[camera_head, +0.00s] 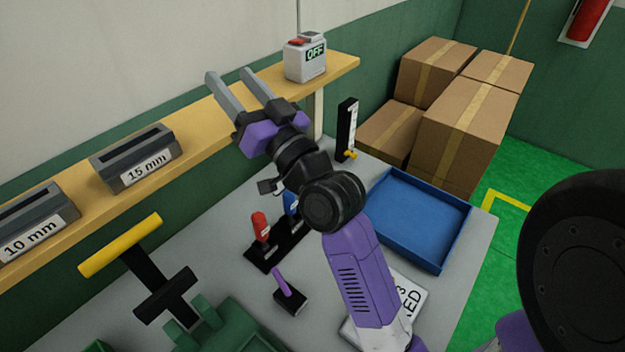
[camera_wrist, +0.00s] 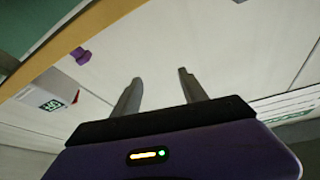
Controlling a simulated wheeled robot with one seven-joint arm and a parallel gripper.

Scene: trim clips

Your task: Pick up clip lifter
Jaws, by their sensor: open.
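My gripper (camera_head: 228,76) is raised in front of the wall shelf, with its two grey fingers apart and nothing between them. It also shows open and empty in the wrist view (camera_wrist: 160,77), facing pale wall panels. On the grey table, a red-handled tool (camera_head: 260,225) and a blue-handled tool (camera_head: 291,204) stand in a black rack (camera_head: 262,258), below and behind my gripper in the picture. My arm partly covers the blue one. A purple-handled tool (camera_head: 281,281) leans in a small black block nearby. I cannot tell which of these is the clip lifter.
The shelf (camera_head: 200,117) carries a 10 mm block (camera_head: 35,218), a 15 mm block (camera_head: 135,158) and an OFF box (camera_head: 306,60). A blue tray (camera_head: 420,217) lies on the table's right. A yellow-handled T-shaped fixture (camera_head: 122,245) stands left. Cartons (camera_head: 465,120) are stacked behind.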

